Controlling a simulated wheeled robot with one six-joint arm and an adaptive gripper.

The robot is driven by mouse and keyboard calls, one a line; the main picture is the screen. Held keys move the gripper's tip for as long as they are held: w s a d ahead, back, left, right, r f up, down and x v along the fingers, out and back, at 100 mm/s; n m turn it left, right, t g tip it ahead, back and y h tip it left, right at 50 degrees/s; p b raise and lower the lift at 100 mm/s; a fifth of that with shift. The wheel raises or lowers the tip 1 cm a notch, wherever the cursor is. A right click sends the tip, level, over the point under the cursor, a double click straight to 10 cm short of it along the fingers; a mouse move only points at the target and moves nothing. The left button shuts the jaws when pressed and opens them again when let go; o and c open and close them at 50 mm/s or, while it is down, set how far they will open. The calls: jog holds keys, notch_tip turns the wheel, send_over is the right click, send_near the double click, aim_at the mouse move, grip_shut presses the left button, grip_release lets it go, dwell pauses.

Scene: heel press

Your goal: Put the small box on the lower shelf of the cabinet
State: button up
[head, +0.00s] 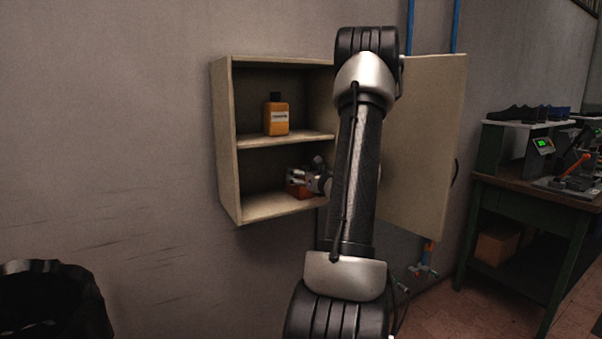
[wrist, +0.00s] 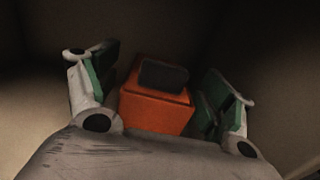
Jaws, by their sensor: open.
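The small box is orange-red with a dark patch on top. In the wrist view the small box (wrist: 157,108) sits between the two spread fingers of my gripper (wrist: 157,95), with a gap on each side. In the head view the small box (head: 297,190) is on the lower shelf of the cabinet (head: 262,208), partly hidden by my gripper (head: 304,178). My gripper reaches into the lower compartment from the right, open around the box. The cabinet is on the wall, and its door (head: 420,145) stands open to the right.
An orange bottle (head: 277,118) with a dark cap stands on the upper shelf (head: 290,140). My arm hides the cabinet's right side. A green workbench (head: 525,188) with shoes and a machine stands at right. A black bin (head: 75,300) is at lower left.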

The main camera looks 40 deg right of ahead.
jog(key=v, duration=1)
jog(key=w+a+r+n+g+y, duration=0.2)
jog(key=a+n+y, duration=0.75)
jog(key=a, duration=0.95)
jog(key=s+a+f+n+g+y, duration=0.1)
jog(key=s+a+n+g+y, duration=0.1)
jog(key=s+a+n+g, duration=0.35)
jog(key=s+a+n+g+y, duration=0.1)
jog(key=s+a+n+g, duration=0.15)
jog(key=a+n, duration=0.55)
jog(key=s+a+f+n+g+h, duration=0.1)
jog(key=s+a+n+g+h, duration=0.25)
jog(key=s+n, duration=0.4)
jog(key=s+d+r+n+h, duration=0.3)
jog(key=s+d+n+h, duration=0.1)
jog(key=n, duration=0.4)
jog(key=shift+s+d+r+h, duration=0.3)
jog(key=shift+d+r+h, duration=0.15)
jog(key=shift+d, duration=0.4)
